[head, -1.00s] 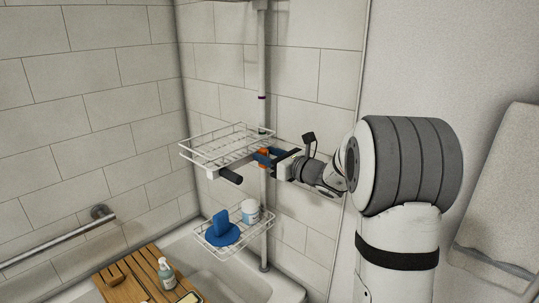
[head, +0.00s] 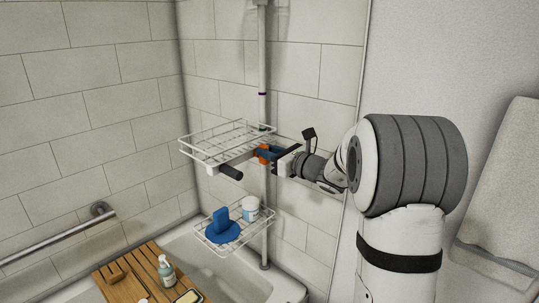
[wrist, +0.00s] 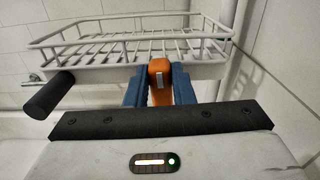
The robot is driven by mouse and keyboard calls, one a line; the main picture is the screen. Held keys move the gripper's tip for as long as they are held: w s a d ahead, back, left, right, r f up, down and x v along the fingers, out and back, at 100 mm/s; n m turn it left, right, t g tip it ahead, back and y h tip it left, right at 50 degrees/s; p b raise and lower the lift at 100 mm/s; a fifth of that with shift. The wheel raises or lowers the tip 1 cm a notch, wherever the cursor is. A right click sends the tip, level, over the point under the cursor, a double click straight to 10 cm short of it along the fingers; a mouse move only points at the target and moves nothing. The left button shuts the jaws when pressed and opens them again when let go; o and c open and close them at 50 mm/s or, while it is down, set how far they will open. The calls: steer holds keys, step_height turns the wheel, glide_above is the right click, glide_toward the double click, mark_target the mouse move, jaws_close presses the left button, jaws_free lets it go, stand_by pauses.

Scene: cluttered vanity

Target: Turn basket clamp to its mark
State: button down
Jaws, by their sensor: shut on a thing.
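The orange basket clamp (wrist: 160,82) sits at the near edge of the upper white wire basket (wrist: 135,48), with a small pale mark on its face. The clamp also shows in the head view (head: 263,154), by the vertical pole (head: 264,110). My gripper (wrist: 158,90) has its blue fingers shut on the clamp from both sides. In the head view my gripper (head: 270,153) reaches in from the right. A purple band (head: 262,94) rings the pole above the basket. A dark cylindrical grip (head: 231,172) sticks out from the basket's front.
A lower wire basket (head: 209,242) holds a blue item (head: 223,226) and a white tub (head: 251,209). A wooden board (head: 130,278) with a pump bottle (head: 166,272) lies across the tub. A grab bar (head: 55,240) is on the left wall. The pole's upper stretch is clear.

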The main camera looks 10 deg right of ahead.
steer(key=n+b, duration=0.4)
steer(key=b, duration=0.4)
steer(key=f+n+b, duration=0.1)
steer(key=n+b, duration=0.4)
steer(key=b, duration=0.4)
steer(key=s+a+n+b, duration=0.1)
steer(key=n+b, duration=0.4)
steer(key=b, duration=0.3)
steer(key=shift+a+f+b, duration=0.1)
steer(key=shift+f+b, duration=0.3)
steer(key=n+b, duration=0.2)
steer(key=b, duration=0.1)
steer(key=shift+r+n, duration=0.1)
steer(key=shift+n, duration=0.2)
steer(key=shift+n+b, duration=0.3)
steer(key=shift+r, duration=0.3)
steer(key=c, duration=1.6)
jaws_free()
steer(key=o, duration=0.4)
steer(key=shift+f, duration=0.2)
steer(key=shift+c, duration=0.2)
